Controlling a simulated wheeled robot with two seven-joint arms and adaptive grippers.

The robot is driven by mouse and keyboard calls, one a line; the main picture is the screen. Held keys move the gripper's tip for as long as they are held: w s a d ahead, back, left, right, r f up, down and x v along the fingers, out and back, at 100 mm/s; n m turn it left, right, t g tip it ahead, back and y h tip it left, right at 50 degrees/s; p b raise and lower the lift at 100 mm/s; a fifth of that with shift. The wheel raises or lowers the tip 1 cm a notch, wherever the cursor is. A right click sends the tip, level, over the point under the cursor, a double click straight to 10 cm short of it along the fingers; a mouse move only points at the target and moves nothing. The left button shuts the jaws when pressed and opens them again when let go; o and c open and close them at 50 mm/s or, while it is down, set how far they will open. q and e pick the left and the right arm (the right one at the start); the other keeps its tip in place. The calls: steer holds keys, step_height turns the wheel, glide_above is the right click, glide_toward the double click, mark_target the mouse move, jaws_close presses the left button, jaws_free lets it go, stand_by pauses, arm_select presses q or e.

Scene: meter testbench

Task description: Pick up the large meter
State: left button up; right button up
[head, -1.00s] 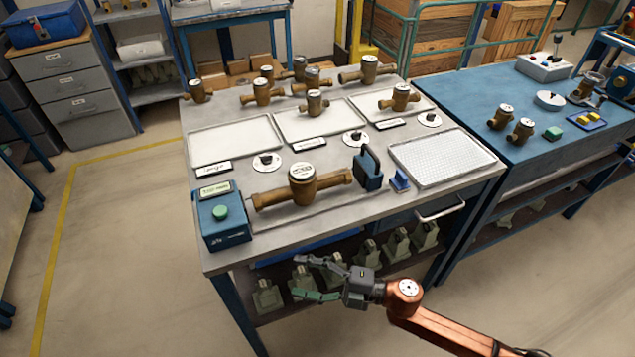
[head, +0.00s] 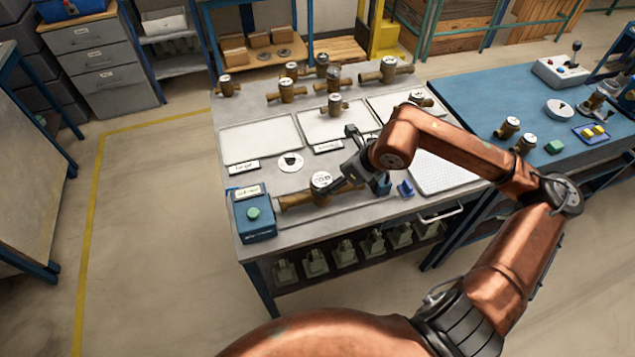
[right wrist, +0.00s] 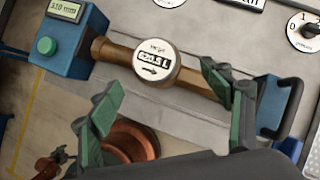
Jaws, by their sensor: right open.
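The large meter (head: 318,186) is a brass pipe body with a round white dial, lying on the front of the grey testbench between a blue box and a blue clamp. In the right wrist view the large meter (right wrist: 155,63) lies just beyond my fingers, its dial between them in the picture. My right gripper (head: 345,180) is over the meter's right part and partly hides it. In the right wrist view the gripper's green fingers (right wrist: 165,108) are spread wide, with nothing held. Whether a finger touches the pipe is unclear. My left gripper is not in view.
The blue box (head: 253,213) with display and green button stands at the meter's left end. The blue clamp with handle (right wrist: 275,105) stands at its right. White trays (head: 255,140) and smaller meters (head: 288,92) fill the bench behind.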

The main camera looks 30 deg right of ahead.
mark_target(326, 182)
steer(key=shift+w+a+f, duration=0.1)
steer(key=shift+w+f, duration=0.25)
steer(key=shift+f, duration=0.15)
steer(key=shift+w+a+f, duration=0.1)
steer(key=shift+a+f, duration=0.25)
steer(key=shift+f, duration=0.1)
steer(key=x, duration=0.4)
steer(key=shift+w+r, duration=0.1)
steer(key=shift+w, duration=0.15)
steer(key=shift+w+a+f, duration=0.1)
steer(key=shift+f, duration=0.25)
steer(key=shift+c, duration=0.5)
jaws_close()
steer(key=shift+r, duration=0.15)
